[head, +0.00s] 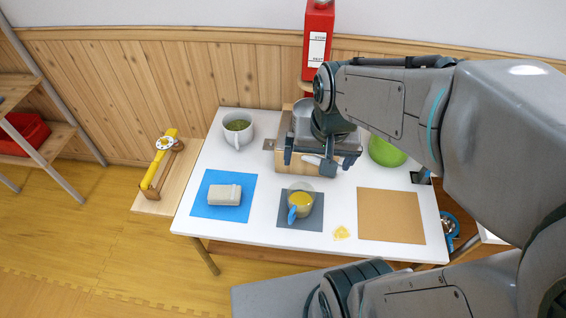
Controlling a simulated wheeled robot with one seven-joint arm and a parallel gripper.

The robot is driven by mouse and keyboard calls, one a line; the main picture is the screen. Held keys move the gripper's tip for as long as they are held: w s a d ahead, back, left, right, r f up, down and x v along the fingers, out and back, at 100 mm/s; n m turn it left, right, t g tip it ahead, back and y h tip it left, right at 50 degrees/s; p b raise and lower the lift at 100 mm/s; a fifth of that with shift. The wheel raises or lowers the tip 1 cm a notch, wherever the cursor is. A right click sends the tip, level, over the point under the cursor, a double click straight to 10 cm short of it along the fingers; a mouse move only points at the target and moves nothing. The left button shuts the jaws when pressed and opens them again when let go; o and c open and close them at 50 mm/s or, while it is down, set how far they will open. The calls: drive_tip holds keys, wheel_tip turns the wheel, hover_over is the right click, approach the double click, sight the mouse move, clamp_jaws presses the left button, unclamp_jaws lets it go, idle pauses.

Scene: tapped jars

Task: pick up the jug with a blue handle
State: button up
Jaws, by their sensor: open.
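The jug (303,201) is clear, holds something yellow and has a blue handle (292,214) toward the near left side. It stands upright on a dark grey mat (312,222) near the front middle of the white table. My gripper (312,165) is open and appears empty. In the picture it is above and slightly right of the jug, in front of a wooden stand. The gap in height between gripper and jug is hard to judge. The jug is not covered by my arm.
A white jug with green contents (238,130) stands back left. The wooden stand (287,161), partly hidden, is behind my gripper. A green bowl (384,153) is right of it. A grey block (224,195) lies on a blue mat (208,211). A brown mat (390,215) is bare.

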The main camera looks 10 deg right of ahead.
sight(298, 207)
drive_tip(key=w+f+m+b, duration=0.2)
drive_tip(key=w+f+m, duration=0.1)
drive_tip(key=f, duration=0.7)
drive_tip(key=w+f+m+g+b, duration=0.1)
drive_tip(key=w+f+m+b, duration=0.2)
drive_tip(key=f, duration=0.8)
drive_tip(key=w+f+m+g+b, duration=0.1)
drive_tip(key=w+f+m+b, duration=0.2)
drive_tip(key=f, duration=0.7)
drive_tip(key=shift+w+a+f, duration=0.25)
drive_tip(key=shift+w+f, duration=0.05)
drive_tip(key=shift+w, duration=0.35)
drive_tip(key=shift+f+b, duration=0.3)
drive_tip(key=shift+f, duration=0.25)
drive_tip(key=c, duration=1.3)
